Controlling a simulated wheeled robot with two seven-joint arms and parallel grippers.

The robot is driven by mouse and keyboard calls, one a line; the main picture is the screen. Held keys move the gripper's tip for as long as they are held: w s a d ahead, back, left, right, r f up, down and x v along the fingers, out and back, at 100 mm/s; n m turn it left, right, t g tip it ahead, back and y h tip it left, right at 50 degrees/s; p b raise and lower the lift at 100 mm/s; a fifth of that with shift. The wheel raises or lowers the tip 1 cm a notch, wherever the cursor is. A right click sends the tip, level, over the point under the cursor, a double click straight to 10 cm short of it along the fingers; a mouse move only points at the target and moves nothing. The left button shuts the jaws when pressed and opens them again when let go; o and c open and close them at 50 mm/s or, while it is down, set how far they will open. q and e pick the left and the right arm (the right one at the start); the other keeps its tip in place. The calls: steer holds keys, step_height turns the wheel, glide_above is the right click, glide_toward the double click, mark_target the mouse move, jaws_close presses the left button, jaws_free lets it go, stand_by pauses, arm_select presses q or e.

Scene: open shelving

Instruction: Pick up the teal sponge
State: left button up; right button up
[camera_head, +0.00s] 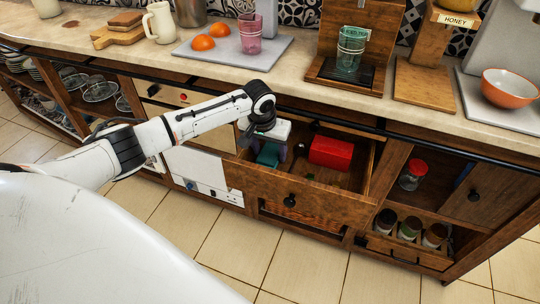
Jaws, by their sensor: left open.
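The teal sponge (267,156) lies at the left end of the open wooden drawer (298,203), partly hidden by my left gripper. My left gripper (272,149) points down into the drawer, directly over the sponge, and is open. Whether its fingers are beside the sponge or just above it, I cannot tell. My right gripper is not in view.
A red box (331,152) lies in the drawer to the right of the sponge, with small dark items nearby. The countertop (330,102) edge runs behind and above the drawer. A red-lidded jar (412,175) stands in an open compartment to the right.

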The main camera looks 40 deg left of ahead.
mark_target(269, 153)
arm_select(q)
steer(key=shift+f, duration=0.15)
stand_by(0.3)
steer(key=shift+c, duration=0.2)
steer(key=c, duration=0.8)
steer(key=shift+o, duration=0.2)
steer(key=shift+r+b, duration=0.35)
steer(key=shift+b, duration=0.05)
step_height(269, 153, up, 10)
steer(key=p, duration=0.2)
